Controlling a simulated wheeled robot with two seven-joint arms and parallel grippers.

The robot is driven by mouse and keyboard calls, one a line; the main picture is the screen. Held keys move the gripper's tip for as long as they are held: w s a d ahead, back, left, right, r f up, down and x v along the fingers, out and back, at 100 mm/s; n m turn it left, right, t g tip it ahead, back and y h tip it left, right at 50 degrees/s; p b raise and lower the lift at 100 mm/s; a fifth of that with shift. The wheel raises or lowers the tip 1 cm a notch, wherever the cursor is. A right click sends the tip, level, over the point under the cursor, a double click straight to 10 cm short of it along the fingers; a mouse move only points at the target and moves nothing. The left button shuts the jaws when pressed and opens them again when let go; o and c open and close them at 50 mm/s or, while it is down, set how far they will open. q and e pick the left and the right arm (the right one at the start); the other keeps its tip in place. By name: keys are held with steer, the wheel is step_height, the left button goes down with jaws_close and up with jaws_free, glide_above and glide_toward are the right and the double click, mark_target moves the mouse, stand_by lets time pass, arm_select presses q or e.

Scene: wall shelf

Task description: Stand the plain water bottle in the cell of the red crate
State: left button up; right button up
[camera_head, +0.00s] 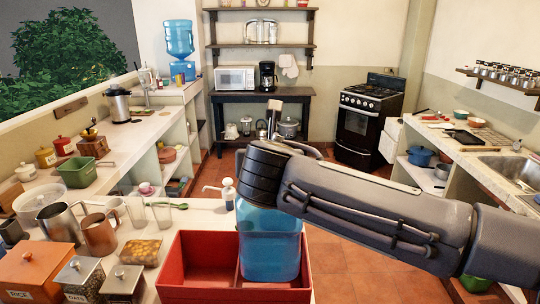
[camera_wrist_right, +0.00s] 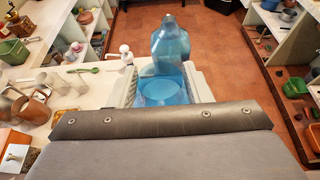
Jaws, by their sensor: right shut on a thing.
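The plain water bottle (camera_head: 270,245) is a large translucent blue bottle. In the head view its lower body shows inside the outline of the right cell of the red crate (camera_head: 192,286); my right arm hides its top. I cannot tell whether its base touches the crate floor. The left cell is empty. My right gripper (camera_wrist_right: 163,88) is shut on the bottle, with pale fingers on both sides of it in the right wrist view (camera_wrist_right: 170,48). The bottle looks about upright. My left gripper is not in view.
A white pump bottle (camera_head: 228,193) stands behind the crate. Left of it are clear glasses (camera_head: 161,212), a metal pitcher (camera_head: 62,222), a copper mug (camera_head: 98,234), a sponge-like block (camera_head: 139,253) and canisters (camera_head: 37,270). Another blue water bottle (camera_head: 179,38) sits on the far dispenser.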

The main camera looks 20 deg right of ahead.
steer(key=shift+f+b, duration=0.4)
steer(key=shift+f, duration=0.55)
steer(key=shift+p, duration=0.6)
stand_by(0.9)
